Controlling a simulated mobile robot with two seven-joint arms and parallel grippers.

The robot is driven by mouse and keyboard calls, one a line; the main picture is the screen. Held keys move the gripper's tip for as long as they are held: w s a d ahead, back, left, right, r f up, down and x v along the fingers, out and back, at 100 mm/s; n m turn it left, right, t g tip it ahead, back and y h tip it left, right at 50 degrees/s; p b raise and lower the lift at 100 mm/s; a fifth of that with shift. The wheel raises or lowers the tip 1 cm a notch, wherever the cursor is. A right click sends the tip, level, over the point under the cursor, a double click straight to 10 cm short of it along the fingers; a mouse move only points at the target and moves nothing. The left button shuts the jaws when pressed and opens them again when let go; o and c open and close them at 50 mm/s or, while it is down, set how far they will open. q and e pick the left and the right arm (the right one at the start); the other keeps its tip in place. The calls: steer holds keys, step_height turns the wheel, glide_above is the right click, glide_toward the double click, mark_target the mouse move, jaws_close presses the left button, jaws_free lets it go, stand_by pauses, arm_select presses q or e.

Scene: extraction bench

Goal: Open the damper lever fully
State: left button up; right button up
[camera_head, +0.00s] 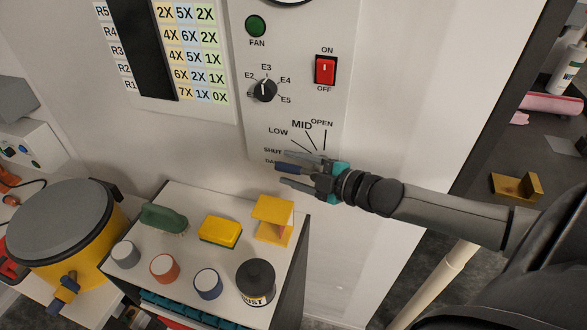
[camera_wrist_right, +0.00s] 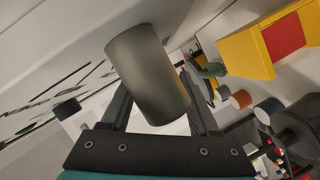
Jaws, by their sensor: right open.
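The damper dial on the white panel has the marks SHUT, LOW, MID and OPEN, with LOW, MID and OPEN readable in the head view. The damper lever is mostly hidden there by my right gripper (camera_head: 286,168), which is at the lower part of the dial near SHUT. In the right wrist view a grey cylinder (camera_wrist_right: 148,75), apparently the lever's handle, stands between the two fingers of the right gripper (camera_wrist_right: 157,95). The fingers are apart on either side of it. Whether either finger touches it I cannot tell. My left gripper is not in view.
Above the dial are a black selector knob (camera_head: 265,90), a red switch (camera_head: 326,70) and a green FAN button (camera_head: 256,26). Below, a small table (camera_head: 184,203) holds a brush, a yellow sponge (camera_head: 220,232), a yellow stand (camera_head: 273,220) and several small pots. A yellow vessel (camera_head: 85,262) stands left.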

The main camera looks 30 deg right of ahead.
jaws_close()
stand_by(0.5)
stand_by(1.0)
